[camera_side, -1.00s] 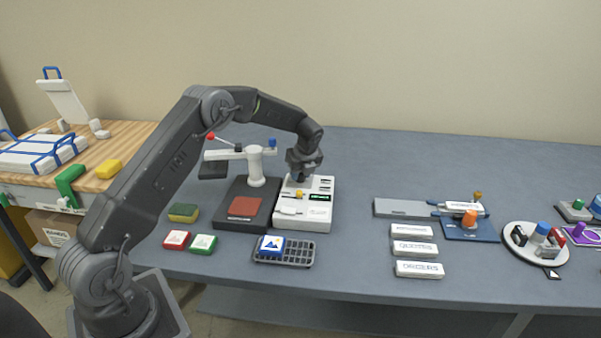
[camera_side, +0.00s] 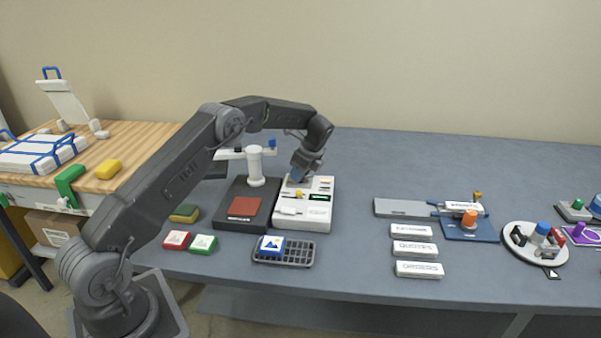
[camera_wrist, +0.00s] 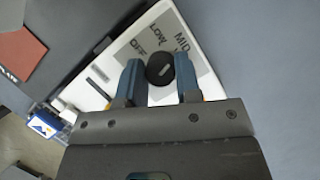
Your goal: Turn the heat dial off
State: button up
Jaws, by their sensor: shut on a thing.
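The heat dial (camera_wrist: 160,69) is a round black knob with a short white mark, in the wrist view. It sits on a grey label plate printed OFF, LOW and MID, with another word partly hidden by the right finger. The white mark slants toward the upper right; which word it meets is hard to tell. My gripper (camera_wrist: 161,82) has one blue finger on each side of the dial and is shut on it. In the side view my gripper (camera_side: 297,177) reaches down, tilted, to the back left of the white control box (camera_side: 318,211); the dial is hidden there.
A black press base (camera_side: 234,222) with a red pad and a white post (camera_side: 255,166) stands close left of the box. A dark grid tray (camera_side: 299,253) with a blue-and-white block (camera_side: 272,245) lies in front. The table right of the box is clear up to the white labelled blocks (camera_side: 415,248).

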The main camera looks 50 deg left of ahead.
jog(key=shift+n+g+h, duration=0.5)
jog(key=shift+n+g, duration=0.2)
jog(key=shift+n, duration=1.6)
jog(key=o, duration=0.9)
jog(key=v, duration=0.6)
jog(key=shift+w, duration=0.2)
jog(key=shift+d+r, duration=0.2)
jog(key=shift+r, duration=0.45)
jog(key=shift+o, duration=0.2)
